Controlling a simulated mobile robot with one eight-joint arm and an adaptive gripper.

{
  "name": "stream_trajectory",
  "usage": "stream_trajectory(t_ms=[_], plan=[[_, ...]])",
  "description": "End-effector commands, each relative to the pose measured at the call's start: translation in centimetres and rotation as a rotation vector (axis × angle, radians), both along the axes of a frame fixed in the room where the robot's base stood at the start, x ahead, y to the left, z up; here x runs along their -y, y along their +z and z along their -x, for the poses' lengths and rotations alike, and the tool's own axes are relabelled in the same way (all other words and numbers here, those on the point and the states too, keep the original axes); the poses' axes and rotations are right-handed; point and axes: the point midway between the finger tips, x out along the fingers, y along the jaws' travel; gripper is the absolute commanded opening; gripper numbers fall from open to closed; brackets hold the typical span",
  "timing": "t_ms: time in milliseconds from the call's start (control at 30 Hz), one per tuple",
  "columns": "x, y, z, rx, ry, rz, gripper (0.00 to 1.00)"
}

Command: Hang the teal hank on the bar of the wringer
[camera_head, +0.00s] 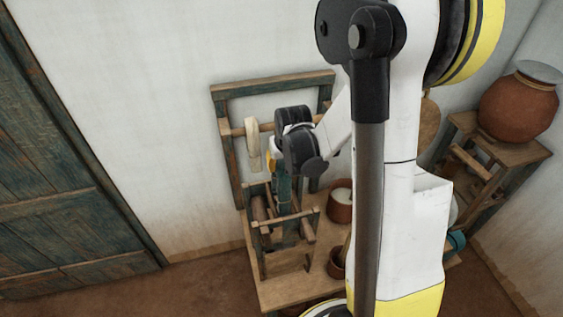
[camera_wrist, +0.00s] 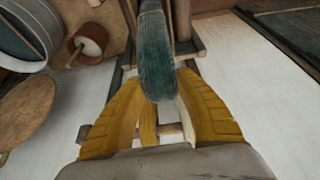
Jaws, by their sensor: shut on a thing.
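The teal hank (camera_head: 284,190) hangs upright from my gripper (camera_head: 275,163), over the low wooden stand. In the wrist view the hank (camera_wrist: 155,60) lies between the two yellow fingers of my gripper (camera_wrist: 160,88), which is shut on it. Behind is a tall wooden frame (camera_head: 222,155) with a horizontal bar (camera_head: 238,132). A cream hank (camera_head: 253,145) hangs from this bar, left of my gripper. The low stand (camera_head: 255,235) has a roller and rails. I cannot tell which of these is the wringer. My arm hides the bar's right part.
The wooden table (camera_head: 285,295) carries a pot with pale contents (camera_head: 340,206) and a smaller brown pot (camera_head: 336,262). A clay jar (camera_head: 518,108) stands on a wooden stand at right. A blue-green plank door (camera_head: 60,190) is at left. White wall lies behind the frame.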

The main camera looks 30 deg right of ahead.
Motion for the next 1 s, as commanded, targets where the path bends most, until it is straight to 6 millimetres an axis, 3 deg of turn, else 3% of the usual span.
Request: stream_trajectory(t_ms=[1000], plan=[[0.0, -11.6, 0.0, 0.0, 0.0, 0.0, 0.12]])
